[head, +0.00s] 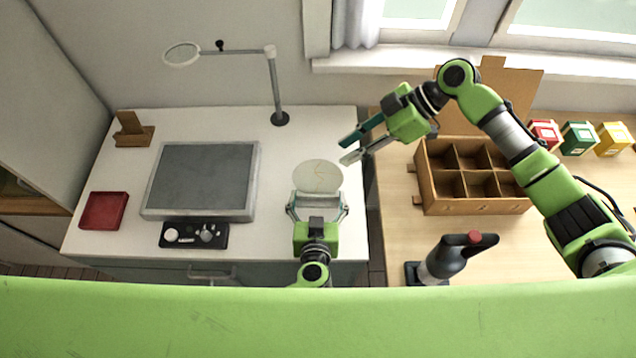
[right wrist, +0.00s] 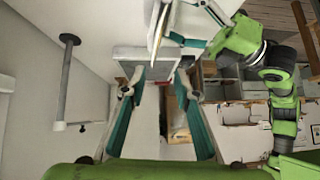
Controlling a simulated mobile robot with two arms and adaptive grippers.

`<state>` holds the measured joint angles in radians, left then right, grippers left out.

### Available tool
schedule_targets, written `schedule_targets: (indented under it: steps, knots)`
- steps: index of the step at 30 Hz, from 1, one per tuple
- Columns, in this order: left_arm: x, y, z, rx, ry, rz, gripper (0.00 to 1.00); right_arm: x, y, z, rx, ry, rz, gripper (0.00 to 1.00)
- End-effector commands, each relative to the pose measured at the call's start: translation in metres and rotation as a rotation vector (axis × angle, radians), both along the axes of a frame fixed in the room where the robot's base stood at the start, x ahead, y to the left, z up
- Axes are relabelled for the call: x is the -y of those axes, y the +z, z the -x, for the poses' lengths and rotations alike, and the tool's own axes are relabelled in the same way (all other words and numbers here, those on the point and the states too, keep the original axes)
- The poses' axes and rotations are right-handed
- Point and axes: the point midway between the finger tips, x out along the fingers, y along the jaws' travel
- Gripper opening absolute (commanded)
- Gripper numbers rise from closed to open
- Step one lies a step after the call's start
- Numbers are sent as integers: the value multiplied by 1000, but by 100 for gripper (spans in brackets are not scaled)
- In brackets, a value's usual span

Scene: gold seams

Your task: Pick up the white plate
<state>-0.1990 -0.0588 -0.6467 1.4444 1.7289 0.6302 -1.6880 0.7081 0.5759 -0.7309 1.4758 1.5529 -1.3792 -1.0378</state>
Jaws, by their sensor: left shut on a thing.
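The white plate (head: 318,175) is round, with thin gold seams, above the right part of the white workbench in the head view. My left gripper (head: 318,203) is shut on its near edge. In the right wrist view the plate (right wrist: 157,24) shows nearly edge-on at the top, with my left gripper (right wrist: 192,32) at its right. My right gripper (head: 357,143) is open and empty, up and to the right of the plate in the head view, apart from it. Its spread fingers (right wrist: 158,82) also show in the right wrist view.
A dark mat (head: 201,178), red tray (head: 103,210), control box (head: 194,235) and lamp (head: 274,85) are on the workbench. On the wooden table at right are a divided box (head: 428,190), a black tool (head: 446,258) and small coloured boxes (head: 578,138).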

Motion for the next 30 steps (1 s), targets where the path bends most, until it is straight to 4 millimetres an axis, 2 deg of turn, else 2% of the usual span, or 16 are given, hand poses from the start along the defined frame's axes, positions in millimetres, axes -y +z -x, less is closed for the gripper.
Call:
schedule_targets:
  steps: [1,4,9,12,14,22,30]
  knots:
    - [0,0,0,0,-1,-1,52,-11,11,-5,-11,7,44,28]
    - [0,0,0,0,-1,-1,52,-19,24,-11,-46,-10,158,28]
    - [0,0,0,-1,0,-1,52,-25,43,-22,-73,-68,314,28]
    - [0,-1,0,-1,0,-1,52,-26,46,-24,-81,-91,361,28]
    - [0,-1,0,-1,0,0,52,-29,41,-24,-84,-99,372,28]
    - [0,-1,0,-1,-1,-1,52,-47,0,-20,-84,-101,374,28]
    - [0,-1,1,-2,-1,-1,52,-54,-17,-17,-84,-101,373,28]
